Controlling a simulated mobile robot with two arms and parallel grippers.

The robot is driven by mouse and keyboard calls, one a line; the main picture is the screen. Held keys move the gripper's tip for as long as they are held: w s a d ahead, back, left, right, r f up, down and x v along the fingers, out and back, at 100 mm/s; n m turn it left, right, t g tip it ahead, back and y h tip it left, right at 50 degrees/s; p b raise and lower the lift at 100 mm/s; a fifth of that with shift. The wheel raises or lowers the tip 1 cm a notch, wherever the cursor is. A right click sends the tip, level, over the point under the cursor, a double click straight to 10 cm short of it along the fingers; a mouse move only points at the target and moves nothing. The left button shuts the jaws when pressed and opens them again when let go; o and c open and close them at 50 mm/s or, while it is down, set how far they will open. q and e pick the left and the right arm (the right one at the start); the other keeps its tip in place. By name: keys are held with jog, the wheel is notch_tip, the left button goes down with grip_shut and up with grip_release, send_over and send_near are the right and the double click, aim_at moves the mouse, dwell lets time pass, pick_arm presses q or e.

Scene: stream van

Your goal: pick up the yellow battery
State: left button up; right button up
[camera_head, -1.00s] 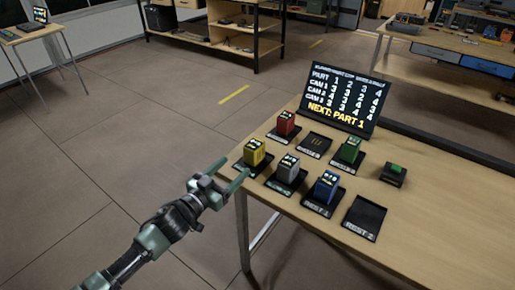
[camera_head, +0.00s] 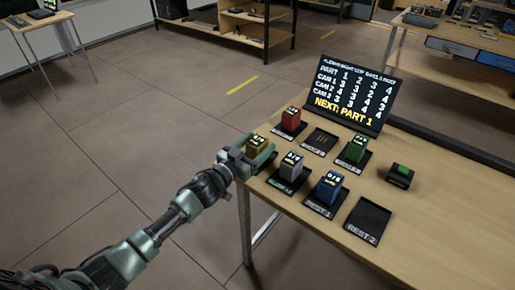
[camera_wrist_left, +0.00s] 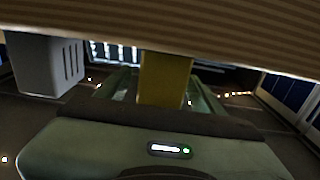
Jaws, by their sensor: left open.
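The yellow battery (camera_head: 257,142) stands upright on its dark pad at the table's left corner. My left gripper (camera_head: 255,153) is open at the battery, its fingers reaching in from the left and partly covering the battery's lower part and its pad. In the left wrist view the yellow battery (camera_wrist_left: 165,78) shows upright in the middle, just beyond the gripper's body. Whether a finger touches it cannot be told. My right gripper is not in view.
A grey battery (camera_head: 291,166) stands close to the right of my left gripper. Red (camera_head: 291,120), green (camera_head: 355,149) and blue (camera_head: 328,187) batteries stand on other pads. The REST 2 pad (camera_head: 368,220) is empty.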

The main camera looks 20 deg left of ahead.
pick_arm(q)
grip_shut()
